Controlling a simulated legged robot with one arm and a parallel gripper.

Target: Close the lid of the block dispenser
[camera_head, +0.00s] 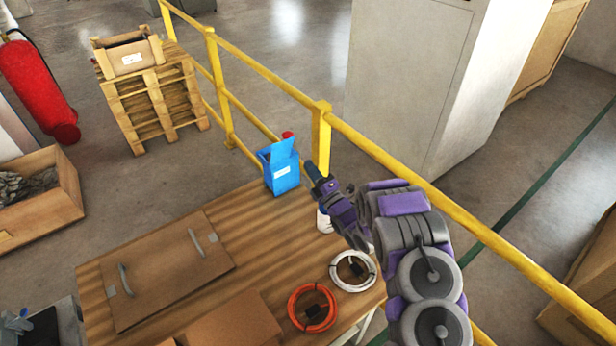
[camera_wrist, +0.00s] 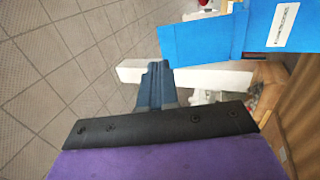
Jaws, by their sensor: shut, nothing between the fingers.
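The block dispenser (camera_head: 284,181) is a blue box with a white label, standing at the far edge of the wooden table. Its blue lid (camera_head: 283,150) stands raised above the box, so the dispenser is open. In the wrist view, the labelled blue body (camera_wrist: 262,28) is at the upper right, and a flat blue panel (camera_wrist: 200,42), apparently the lid, lies left of it. My gripper (camera_head: 311,168) is just right of the dispenser, shut and empty. Its fingers (camera_wrist: 154,70) show close below the blue panel; I cannot tell whether they touch it. The dispenser's inside is hidden.
A yellow railing (camera_head: 321,130) runs close behind the dispenser and my arm. The wooden table (camera_head: 255,215) carries a brown panel with handles (camera_head: 165,270), an orange cable coil (camera_head: 312,307) and a white coil (camera_head: 353,270). A white object (camera_head: 324,222) stands below my gripper.

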